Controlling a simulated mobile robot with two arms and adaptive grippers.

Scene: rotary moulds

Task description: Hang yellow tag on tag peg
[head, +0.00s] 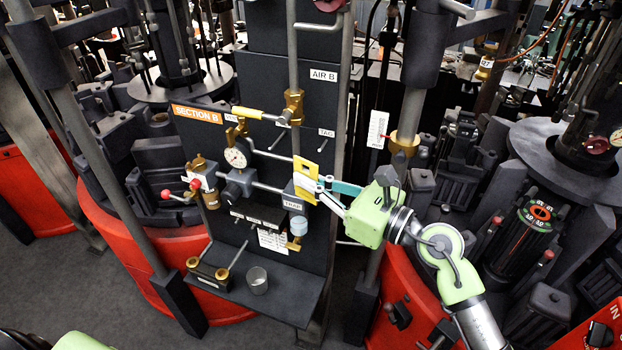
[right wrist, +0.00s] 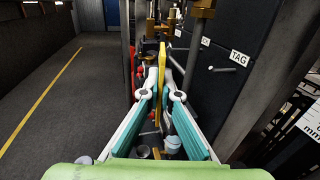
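The yellow tag (head: 305,184) is a thin plate in front of the black panel in the head view, beside the TRAP block. In the right wrist view the yellow tag (right wrist: 164,57) stands edge-on between the fingertips. My right gripper (head: 323,186) is closed on it from the right; its fingers (right wrist: 164,74) converge on the tag. The tag peg (right wrist: 222,69) is a short thin rod under the TAG label (right wrist: 239,58), right of the fingers in the wrist view. In the head view the TAG label (head: 327,133) is above the tag. My left gripper is out of view.
A dial gauge (head: 236,157), horizontal rods and red-tipped valve levers crowd the panel left of the tag. A grey cup (head: 257,281) stands on the shelf (head: 285,300) below. A vertical pole with a brass collar (head: 404,143) is close to my right arm.

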